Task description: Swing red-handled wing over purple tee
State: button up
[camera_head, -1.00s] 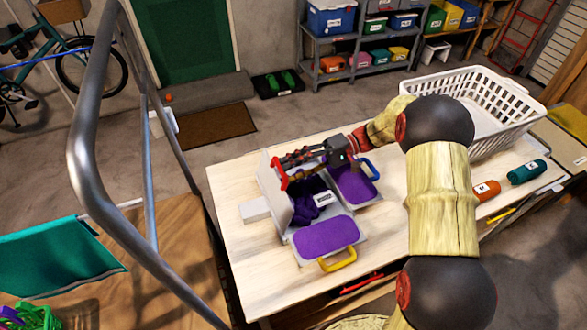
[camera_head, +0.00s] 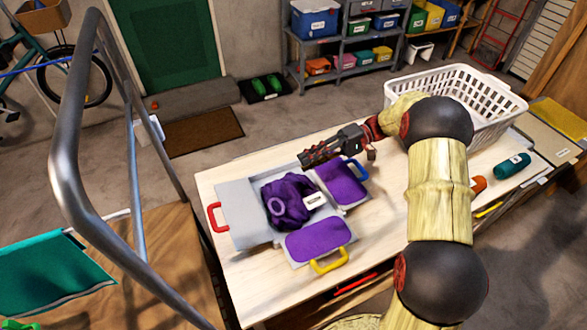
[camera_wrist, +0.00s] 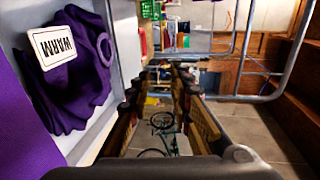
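The red-handled wing (camera_head: 238,198) is a grey panel lying open and flat, left of the purple tee, with its red handle (camera_head: 213,217) at its far left end. The purple tee (camera_head: 285,203) lies bunched on the middle of the folding board, uncovered, and also shows in the wrist view (camera_wrist: 75,100). My gripper (camera_head: 305,158) is above the board's back edge, apart from wing and tee. Its fingers are spread and empty, with the floor and bike visible between them.
Two purple-padded wings lie flat: one with a blue handle (camera_head: 354,168) behind right, one with a yellow handle (camera_head: 330,261) in front. The table's left front is bare.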

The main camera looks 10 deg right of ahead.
jog(key=shift+v, duration=1.65)
jog(key=shift+r, duration=0.1)
jog(key=f+m+h, duration=0.1)
jog(key=f, duration=0.1)
jog(key=s+f+m+h, duration=0.1)
jog(key=f+m, duration=0.1)
jog(key=f, duration=0.1)
jog(key=s+d+f+m+h, duration=0.1)
jog(key=f, duration=0.2)
jog(key=shift+s+f+m+t, duration=0.2)
jog(key=shift+s+m+t, duration=0.1)
jog(key=shift+m, duration=0.1)
jog(key=s+h, duration=0.1)
jog(key=s, duration=0.1)
jog(key=s+m+h, duration=0.1)
jog(key=s+h, duration=0.1)
jog(key=s+d+h, duration=0.1)
jog(key=s, duration=0.1)
jog(key=shift+s+r+m, duration=0.2)
jog(key=shift+s+m, duration=0.05)
jog(key=shift+m, duration=0.05)
jog(key=s+a+r+n+t+h, duration=0.1)
jog(key=s+r+t+h, duration=0.3)
jog(key=s+r, duration=0.5)
jog(key=s+a+r+n+t+h, duration=0.2)
jog(key=s+r+t+h, duration=0.2)
jog(key=s+r, duration=0.6)
jog(key=shift+r+n+t, duration=0.25)
jog(key=shift+n+t, duration=0.05)
jog(key=shift+n, duration=0.1)
